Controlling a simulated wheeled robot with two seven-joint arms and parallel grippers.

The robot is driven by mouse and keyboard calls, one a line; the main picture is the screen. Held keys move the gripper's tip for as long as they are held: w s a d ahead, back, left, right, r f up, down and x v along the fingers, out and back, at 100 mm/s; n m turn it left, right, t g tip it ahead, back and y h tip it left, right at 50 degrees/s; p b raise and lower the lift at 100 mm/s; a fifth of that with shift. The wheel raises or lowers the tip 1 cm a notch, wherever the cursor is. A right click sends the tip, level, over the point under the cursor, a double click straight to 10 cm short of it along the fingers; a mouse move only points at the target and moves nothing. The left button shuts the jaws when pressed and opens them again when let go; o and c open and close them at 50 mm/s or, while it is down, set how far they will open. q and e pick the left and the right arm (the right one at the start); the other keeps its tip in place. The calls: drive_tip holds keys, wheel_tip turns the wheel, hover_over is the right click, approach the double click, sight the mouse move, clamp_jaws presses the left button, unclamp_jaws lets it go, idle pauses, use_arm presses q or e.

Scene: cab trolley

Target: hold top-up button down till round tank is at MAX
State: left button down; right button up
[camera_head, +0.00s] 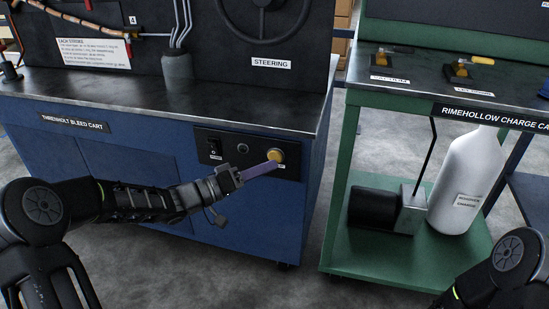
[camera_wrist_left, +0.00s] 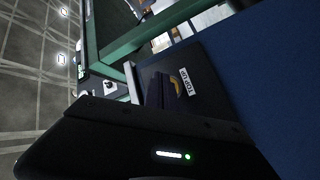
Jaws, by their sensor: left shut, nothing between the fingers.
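The yellow top-up button (camera_head: 277,154) is on a black panel at the right of the blue cart's front. It also shows in the left wrist view (camera_wrist_left: 175,84), partly hidden by my fingers, beside a TOP-UP label (camera_wrist_left: 187,81). My left gripper (camera_head: 273,165) is shut and empty, its purple-grey fingertips at the button's lower left. They look in contact, but I cannot tell how far it is pressed. A grey cylinder (camera_head: 178,79) with pipes stands on the cart top; I cannot tell whether it is the round tank. No MAX mark is readable. My right gripper is out of view.
A black switch (camera_head: 214,147) and a small round knob (camera_head: 243,148) share the panel, left of the button. A green charge cart (camera_head: 345,180) with a white bottle (camera_head: 468,180) stands to the right. Concrete floor shows between the carts.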

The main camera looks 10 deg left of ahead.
use_arm(q)
drive_tip(key=shift+w, duration=0.1)
idle(0.6)
drive_tip(key=shift+w+p, duration=0.3)
drive_tip(key=shift+p, duration=0.1)
drive_tip(key=shift+w, duration=0.55)
idle(6.3)
